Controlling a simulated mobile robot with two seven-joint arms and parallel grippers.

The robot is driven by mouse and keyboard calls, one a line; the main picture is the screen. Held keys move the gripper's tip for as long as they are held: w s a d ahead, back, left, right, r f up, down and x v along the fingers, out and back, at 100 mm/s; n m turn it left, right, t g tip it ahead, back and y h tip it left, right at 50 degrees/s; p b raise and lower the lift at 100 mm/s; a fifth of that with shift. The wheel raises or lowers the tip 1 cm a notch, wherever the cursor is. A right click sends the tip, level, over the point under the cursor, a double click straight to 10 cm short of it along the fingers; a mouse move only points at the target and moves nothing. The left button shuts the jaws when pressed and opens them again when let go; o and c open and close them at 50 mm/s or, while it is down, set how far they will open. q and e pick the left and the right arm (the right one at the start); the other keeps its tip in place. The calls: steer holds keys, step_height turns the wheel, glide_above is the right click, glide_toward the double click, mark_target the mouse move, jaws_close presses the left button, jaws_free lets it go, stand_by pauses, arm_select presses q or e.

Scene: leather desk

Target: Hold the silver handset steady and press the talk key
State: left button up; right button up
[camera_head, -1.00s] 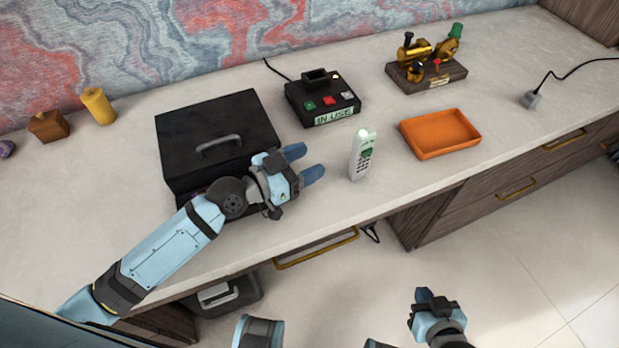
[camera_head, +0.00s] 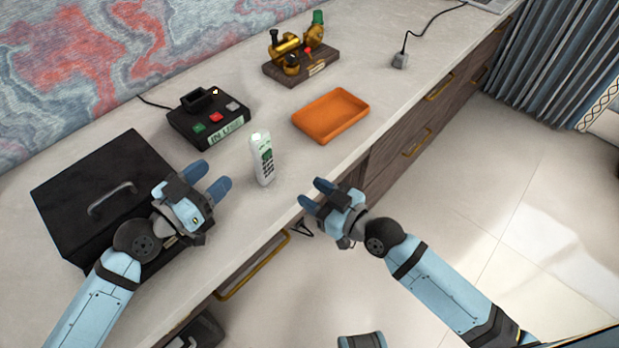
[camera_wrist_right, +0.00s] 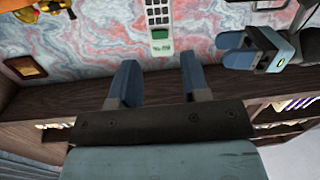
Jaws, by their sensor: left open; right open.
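The silver handset (camera_head: 264,168) stands upright on the desk, with its green key (camera_head: 267,155) on the front face. It also shows in the right wrist view (camera_wrist_right: 158,12), with the green key (camera_wrist_right: 160,33) and several grey keys in sight. My left gripper (camera_head: 212,177) is open and empty, just left of the handset and apart from it. My right gripper (camera_head: 314,194) is open and empty, right of the handset near the desk's front edge. In the right wrist view its spread fingers (camera_wrist_right: 157,80) point toward the handset, with a gap between.
A black box (camera_head: 70,180) with a handle stands at the left, beside my left arm. Behind the handset is a black base unit (camera_head: 185,118) reading "IN USE". An orange tray (camera_head: 330,112) and a brass device on a wooden base (camera_head: 318,72) stand further right.

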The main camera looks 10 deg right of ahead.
mark_target(251, 143)
arm_select(q)
steer(key=x, duration=1.3)
steer(key=shift+w+d, duration=0.25)
steer(key=shift+d, duration=0.05)
arm_select(e)
steer(key=shift+w+a+r+n+y, duration=0.15)
steer(key=shift+w+r+n+y, duration=0.15)
steer(key=shift+w+r, duration=0.3)
steer(key=shift+w+a+r+n+y, duration=0.15)
steer(key=shift+w+r+n+y, duration=0.15)
steer(key=shift+w+r, duration=0.25)
steer(key=shift+s, duration=0.1)
arm_select(q)
steer(key=c, duration=1)
jaws_close()
arm_select(e)
jaws_close()
